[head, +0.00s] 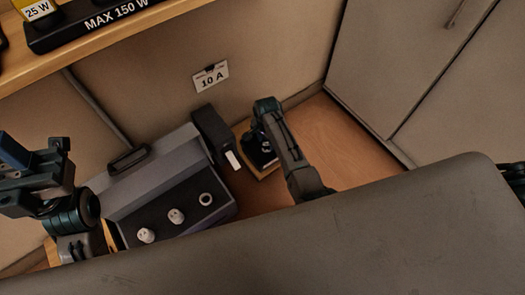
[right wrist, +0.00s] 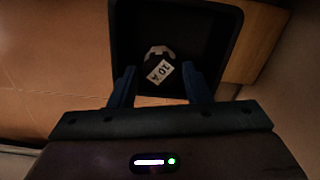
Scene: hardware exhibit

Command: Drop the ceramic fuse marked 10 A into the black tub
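The ceramic fuse (right wrist: 160,66), white and dark with a "10 A" label, lies inside the black tub (right wrist: 228,48) in the right wrist view. My right gripper (right wrist: 158,78) is above it with its fingers apart, and a gap shows between each finger and the fuse. In the head view my right gripper (head: 266,130) is pointed down over the black tub (head: 252,156), which the arm partly hides. My left gripper (head: 30,165) is at the left edge, away from the tub; its finger opening is unclear.
A grey box (head: 165,185) left of the tub carries two white fuses (head: 146,235) (head: 176,215) and an empty ring socket (head: 205,198). A "10 A" card (head: 210,76) is on the back wall. A wooden shelf (head: 120,35) overhangs at upper left. A grey panel (head: 380,220) fills the front.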

